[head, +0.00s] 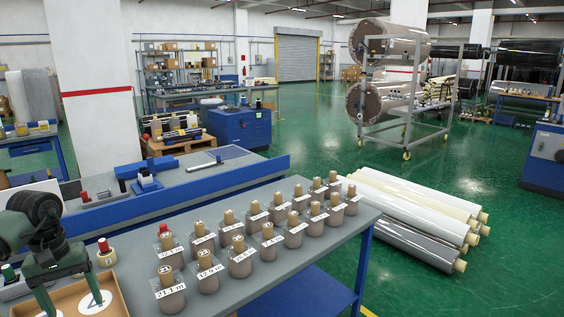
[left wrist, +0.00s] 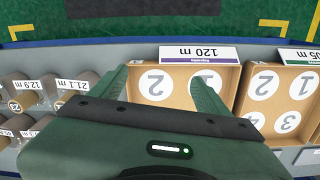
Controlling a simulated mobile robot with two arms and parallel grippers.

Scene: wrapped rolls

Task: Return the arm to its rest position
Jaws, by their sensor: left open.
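My left gripper (head: 70,293) is at the lower left of the head view, over a cardboard tray (head: 118,300) on the grey bench. In the left wrist view my left gripper (left wrist: 163,88) has its two green fingers apart with nothing between them. Behind them is the tray (left wrist: 184,69), with white circles marked 2 and a "120 m" card. Wrapped rolls with length labels (head: 240,262) stand in rows on the bench, to the right of the gripper; some show at the left of the wrist view (left wrist: 25,95). My right gripper is not in view.
A second tray with numbered circles (left wrist: 278,100) lies beside the first. A small red-topped roll (head: 106,257) stands close to my left arm. A blue rail (head: 180,197) runs behind the rows. Long wrapped rolls (head: 415,215) lie on the green floor at right.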

